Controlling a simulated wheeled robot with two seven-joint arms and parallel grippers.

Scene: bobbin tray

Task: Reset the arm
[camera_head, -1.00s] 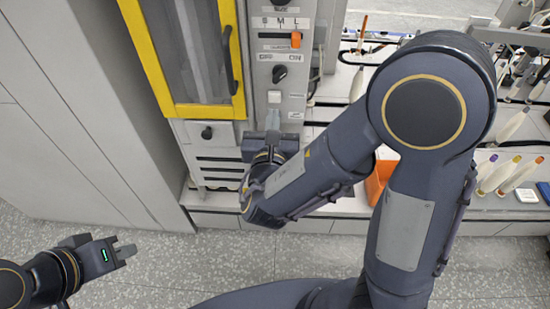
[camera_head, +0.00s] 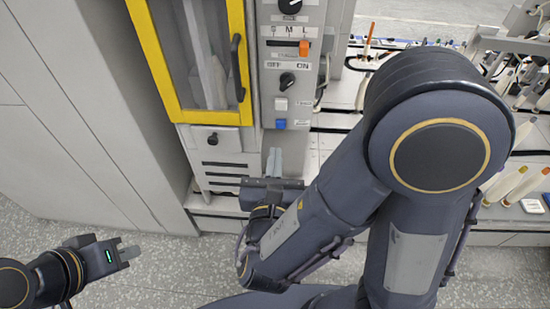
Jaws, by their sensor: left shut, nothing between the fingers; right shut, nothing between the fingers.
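My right arm reaches in from the lower right, its big elbow joint covering much of the right side. My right gripper (camera_head: 273,162) is shut and empty, fingers pointing away from me. In the picture it lies just below the control panel (camera_head: 289,90); I see no contact with it. My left gripper (camera_head: 130,253) is shut and empty over the floor at the lower left. The panel carries a black OFF/ON knob (camera_head: 287,80), an orange slider (camera_head: 304,48) by the letters S, M, L, a white button (camera_head: 281,104) and a blue button (camera_head: 281,124).
A yellow-framed door (camera_head: 172,85) with a dark handle (camera_head: 238,68) stands left of the panel. A light grey cabinet wall (camera_head: 70,120) fills the left. Bobbins (camera_head: 505,185) stand on the shelf at right, partly hidden by my arm. The speckled floor (camera_head: 165,285) is clear.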

